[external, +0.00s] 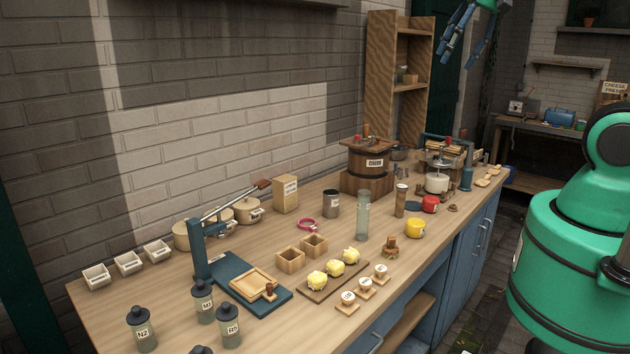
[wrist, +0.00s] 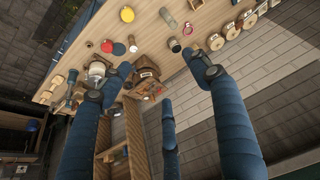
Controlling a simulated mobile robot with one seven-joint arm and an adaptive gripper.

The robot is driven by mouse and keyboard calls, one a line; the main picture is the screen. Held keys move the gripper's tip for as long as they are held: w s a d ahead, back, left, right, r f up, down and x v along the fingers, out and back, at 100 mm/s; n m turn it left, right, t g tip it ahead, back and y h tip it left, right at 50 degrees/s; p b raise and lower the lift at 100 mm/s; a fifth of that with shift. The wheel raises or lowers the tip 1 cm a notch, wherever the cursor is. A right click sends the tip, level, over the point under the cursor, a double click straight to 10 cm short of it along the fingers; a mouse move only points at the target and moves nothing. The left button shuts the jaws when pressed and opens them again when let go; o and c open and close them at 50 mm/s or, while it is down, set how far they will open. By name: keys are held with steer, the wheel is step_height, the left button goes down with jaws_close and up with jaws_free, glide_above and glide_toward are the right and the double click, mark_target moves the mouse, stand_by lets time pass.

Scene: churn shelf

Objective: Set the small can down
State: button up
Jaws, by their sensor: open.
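A small grey can (external: 331,204) with a pale label stands upright on the wooden worktop (external: 215,338), between the cardboard box and the tall glass jar. What looks like the same can (wrist: 174,45) shows in the wrist view, beyond my fingers. My gripper (external: 461,52) hangs high at the top of the external view, above and beyond the far end of the worktop. Its blue fingers are spread. In the wrist view my gripper (wrist: 163,78) is open, with nothing held between the fingers. It is well apart from the can.
A wooden churn (external: 367,170) and a tall shelf (external: 381,75) stand at the back. A glass jar (external: 362,215), pink ring (external: 307,224) and cardboard box (external: 285,194) surround the can.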

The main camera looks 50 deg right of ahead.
steer(key=s, duration=0.8)
steer(key=shift+s+f+m+t, duration=0.15)
steer(key=shift+f+m+t, duration=0.05)
steer(key=shift+m+t, duration=0.2)
steer(key=shift+f, duration=0.1)
step_height(320, 180, down, 13)
steer(key=b, duration=1.3)
steer(key=shift+f+b, duration=0.2)
steer(key=shift+b, duration=0.15)
